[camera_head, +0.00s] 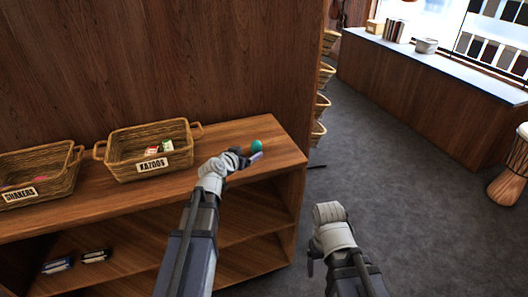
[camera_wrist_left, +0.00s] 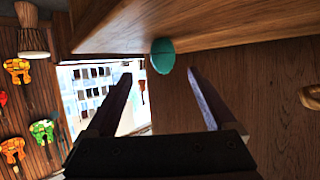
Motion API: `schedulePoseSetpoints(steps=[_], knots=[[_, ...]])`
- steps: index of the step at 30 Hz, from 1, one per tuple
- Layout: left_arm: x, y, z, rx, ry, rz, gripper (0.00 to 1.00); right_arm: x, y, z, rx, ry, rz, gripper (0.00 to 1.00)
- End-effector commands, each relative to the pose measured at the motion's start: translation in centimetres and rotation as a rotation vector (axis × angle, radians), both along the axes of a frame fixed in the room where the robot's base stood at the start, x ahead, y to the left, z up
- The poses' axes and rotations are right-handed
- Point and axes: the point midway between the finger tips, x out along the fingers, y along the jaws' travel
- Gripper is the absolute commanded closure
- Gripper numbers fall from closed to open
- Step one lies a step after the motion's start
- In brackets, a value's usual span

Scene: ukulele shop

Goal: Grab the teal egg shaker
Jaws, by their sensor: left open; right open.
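The teal egg shaker (camera_head: 256,146) rests on the wooden shelf top near its right end. My left gripper (camera_head: 246,155) is open, with its fingers low over the shelf and right beside the egg. In the left wrist view the teal egg shaker (camera_wrist_left: 162,56) shows between the lines of the two spread fingers (camera_wrist_left: 160,75), just beyond their tips. Nothing is held. My right gripper (camera_head: 312,264) is open and empty, out over the floor to the right of the shelf.
A kazoos basket (camera_head: 125,172) and a shakers basket (camera_head: 68,182) stand on the shelf (camera_head: 285,150) to the left. A wooden panel (camera_head: 150,60) rises behind. A counter (camera_head: 430,92) and a drum (camera_head: 508,180) stand at the right, with open floor (camera_head: 400,190) between.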

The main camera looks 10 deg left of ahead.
Motion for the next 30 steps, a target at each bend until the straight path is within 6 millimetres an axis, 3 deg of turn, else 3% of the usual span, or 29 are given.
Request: schedulePoseSetpoints(steps=[10, 17, 27, 30], knots=[[2.3, -0.4, -1.0, -0.001, 0.001, -0.002, 0.11, 0.0, 0.0, -1.0, 0.000, 0.000, 0.001, 0.16], [2.8, -0.4, -1.1, 0.000, 0.002, -0.002, 0.11, 0.0, 0.0, -1.0, 0.000, 0.000, 0.001, 0.16], [7.1, -0.7, -2.6, -0.001, 0.001, -0.003, 0.11, 0.0, 0.0, -2.5, 0.000, 0.000, 0.001, 0.16], [7.5, -0.8, -2.6, 0.000, 0.002, -0.002, 0.11, 0.0, 0.0, -2.6, 0.000, 0.000, 0.001, 0.16]])
